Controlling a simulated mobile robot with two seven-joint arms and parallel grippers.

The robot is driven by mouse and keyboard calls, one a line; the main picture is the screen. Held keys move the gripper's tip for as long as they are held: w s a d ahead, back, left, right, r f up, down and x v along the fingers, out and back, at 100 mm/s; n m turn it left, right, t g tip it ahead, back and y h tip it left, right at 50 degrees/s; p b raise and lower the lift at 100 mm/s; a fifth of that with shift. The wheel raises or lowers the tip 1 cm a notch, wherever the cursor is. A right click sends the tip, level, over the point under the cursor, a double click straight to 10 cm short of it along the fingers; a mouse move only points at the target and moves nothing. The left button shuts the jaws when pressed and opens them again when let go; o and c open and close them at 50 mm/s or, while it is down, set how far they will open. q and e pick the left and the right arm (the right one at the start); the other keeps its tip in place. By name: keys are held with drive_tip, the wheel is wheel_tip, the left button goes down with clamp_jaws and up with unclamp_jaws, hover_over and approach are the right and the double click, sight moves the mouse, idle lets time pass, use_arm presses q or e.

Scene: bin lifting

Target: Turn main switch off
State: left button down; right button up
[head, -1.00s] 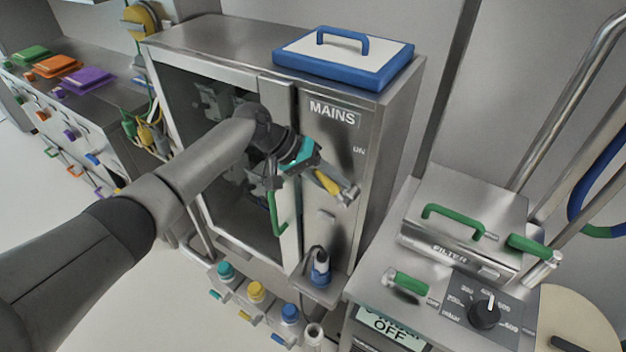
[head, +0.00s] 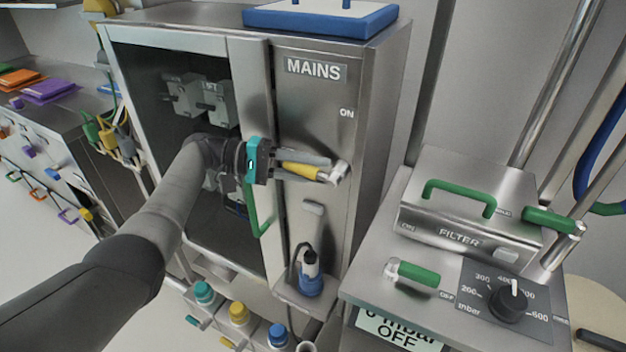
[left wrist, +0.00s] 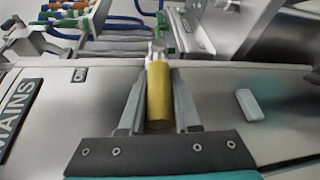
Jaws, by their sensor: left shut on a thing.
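The mains switch has a yellow handle (head: 300,170) on a metal pivot (head: 340,171), mounted on the steel front panel below the MAINS label (head: 314,69). An ON mark (head: 346,113) sits above the pivot. The handle lies nearly level, pointing left from the pivot. My left gripper (head: 305,168) is shut on this yellow handle. In the left wrist view the yellow handle (left wrist: 158,95) lies between the two fingers of the left gripper (left wrist: 155,90). My right gripper is not in view.
The cabinet's glass door with a green handle (head: 254,212) is left of the panel. A small bottle (head: 310,278) stands on a shelf below. A blue-edged lid (head: 322,20) lies on top. A FILTER unit (head: 465,215) stands at right.

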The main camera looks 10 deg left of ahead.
use_arm(q)
drive_tip(key=shift+f+h+b, duration=0.2)
drive_tip(key=shift+h+b, duration=0.2)
drive_tip(key=shift+b, duration=0.15)
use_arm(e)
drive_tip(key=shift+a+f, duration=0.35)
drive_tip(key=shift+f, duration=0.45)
use_arm(q)
drive_tip(key=c, duration=0.8)
unclamp_jaws()
drive_tip(key=shift+o, duration=0.9)
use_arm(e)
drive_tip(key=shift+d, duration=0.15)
